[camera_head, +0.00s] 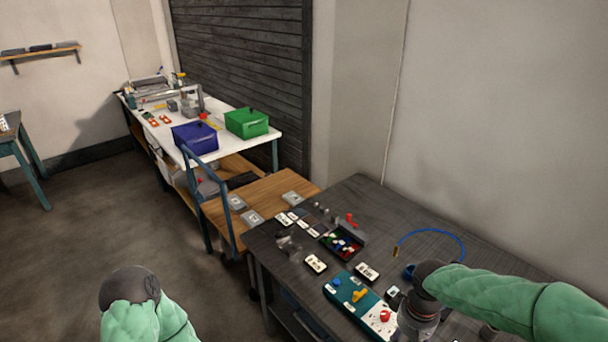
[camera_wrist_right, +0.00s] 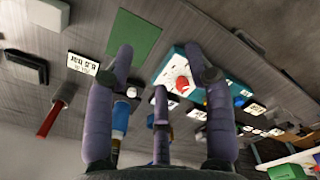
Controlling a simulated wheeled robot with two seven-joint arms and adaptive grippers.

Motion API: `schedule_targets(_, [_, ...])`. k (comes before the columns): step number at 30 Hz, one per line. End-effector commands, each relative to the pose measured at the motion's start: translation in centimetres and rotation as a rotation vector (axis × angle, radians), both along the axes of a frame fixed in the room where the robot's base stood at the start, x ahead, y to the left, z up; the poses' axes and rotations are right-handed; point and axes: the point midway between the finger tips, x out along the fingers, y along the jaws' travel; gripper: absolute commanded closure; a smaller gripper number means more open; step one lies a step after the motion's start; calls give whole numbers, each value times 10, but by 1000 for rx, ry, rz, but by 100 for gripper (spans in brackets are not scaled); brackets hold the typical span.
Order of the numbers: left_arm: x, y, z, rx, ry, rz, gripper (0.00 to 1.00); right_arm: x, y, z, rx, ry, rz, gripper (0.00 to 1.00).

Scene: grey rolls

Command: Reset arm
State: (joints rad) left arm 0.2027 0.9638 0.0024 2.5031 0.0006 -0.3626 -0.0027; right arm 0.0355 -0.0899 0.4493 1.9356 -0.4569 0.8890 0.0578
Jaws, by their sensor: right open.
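My right arm in its green sleeve (camera_head: 500,295) reaches in from the right over the near side of the dark table (camera_head: 380,220). Its hand end hangs over the teal panel box at the bottom of the head view. In the right wrist view my right gripper (camera_wrist_right: 160,68) has its dark fingers spread with nothing held between them. The teal panel (camera_wrist_right: 205,65) with its red dial lies beyond the fingers. My left arm (camera_head: 145,315) shows only as a green sleeve and dark joint at the bottom left; its gripper is out of view.
The table carries a blue cable (camera_head: 432,230), a parts tray (camera_head: 343,243) and small labelled cards. A wooden cart (camera_head: 265,195) adjoins it. A white workbench (camera_head: 165,135) behind holds a blue bin (camera_head: 195,138) and a green bin (camera_head: 247,123). The floor at left is clear.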

Motion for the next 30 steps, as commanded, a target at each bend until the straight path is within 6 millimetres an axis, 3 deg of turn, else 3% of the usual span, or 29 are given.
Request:
schedule_targets(8, [1, 0, 0, 0, -1, 0, 60, 1, 15, -25, 44, 6, 0, 47])
schedule_targets(17, [0, 0, 0, 0, 1, 0, 60, 0, 41, -68, 124, 16, -16, 47])
schedule_targets(23, [0, 0, 0, 0, 0, 0, 60, -7, 69, -114, 204, 25, -52, 47])
schedule_targets(30, [0, 0, 0, 0, 0, 0, 60, -32, 108, -184, 307, 37, -152, 47])
